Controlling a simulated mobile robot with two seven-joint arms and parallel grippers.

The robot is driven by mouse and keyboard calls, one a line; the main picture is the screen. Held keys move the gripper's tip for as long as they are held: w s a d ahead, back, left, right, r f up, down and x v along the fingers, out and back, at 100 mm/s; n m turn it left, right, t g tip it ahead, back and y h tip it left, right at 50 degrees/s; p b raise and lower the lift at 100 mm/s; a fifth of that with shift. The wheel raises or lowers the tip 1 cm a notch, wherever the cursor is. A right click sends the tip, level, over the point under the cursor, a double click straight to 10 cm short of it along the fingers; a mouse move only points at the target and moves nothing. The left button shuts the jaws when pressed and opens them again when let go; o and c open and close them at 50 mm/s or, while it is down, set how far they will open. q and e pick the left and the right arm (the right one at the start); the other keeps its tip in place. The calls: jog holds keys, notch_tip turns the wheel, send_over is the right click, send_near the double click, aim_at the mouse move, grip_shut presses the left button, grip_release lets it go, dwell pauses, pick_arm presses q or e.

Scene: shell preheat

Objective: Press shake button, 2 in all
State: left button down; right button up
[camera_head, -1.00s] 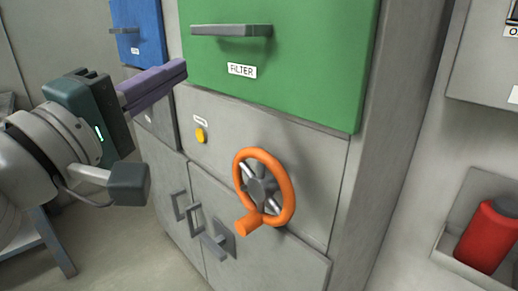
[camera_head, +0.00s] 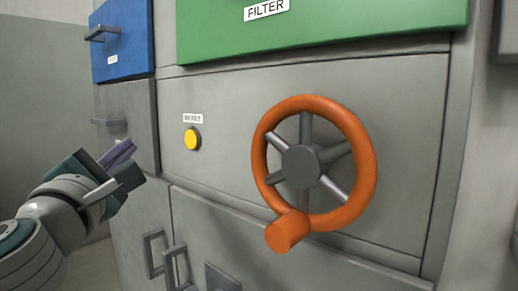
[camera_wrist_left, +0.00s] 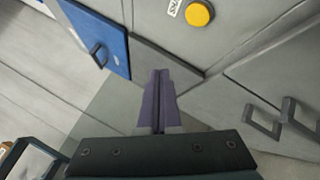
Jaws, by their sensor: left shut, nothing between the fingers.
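The shake button is a round yellow button (camera_head: 193,139) on the grey cabinet front, under a small white label (camera_head: 193,118). It also shows in the left wrist view (camera_wrist_left: 198,14) at the top, right of centre. My left gripper (camera_head: 128,146) is at the left of the head view, its purple fingers shut and empty. It is left of the button and apart from it. In the left wrist view the closed fingers (camera_wrist_left: 159,85) point up toward the cabinet, below and left of the button. My right gripper is not in view.
An orange handwheel (camera_head: 362,165) with a knob sticks out right of the button. A green FILTER panel (camera_head: 330,30) is above, and a blue door (camera_head: 125,55) is at upper left. Grey handles (camera_head: 153,254) stick out from the lower doors.

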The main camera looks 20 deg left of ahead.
aim_at(192, 139)
pick_arm(q)
jog(key=shift+d, duration=0.15)
jog(key=w+d+b, duration=0.3)
jog(key=w, duration=0.5)
jog(key=shift+d+b, duration=0.15)
jog(key=shift+b, duration=0.2)
dwell(1.9)
jog(key=shift+w+d, duration=0.15)
jog(key=shift+w, duration=0.3)
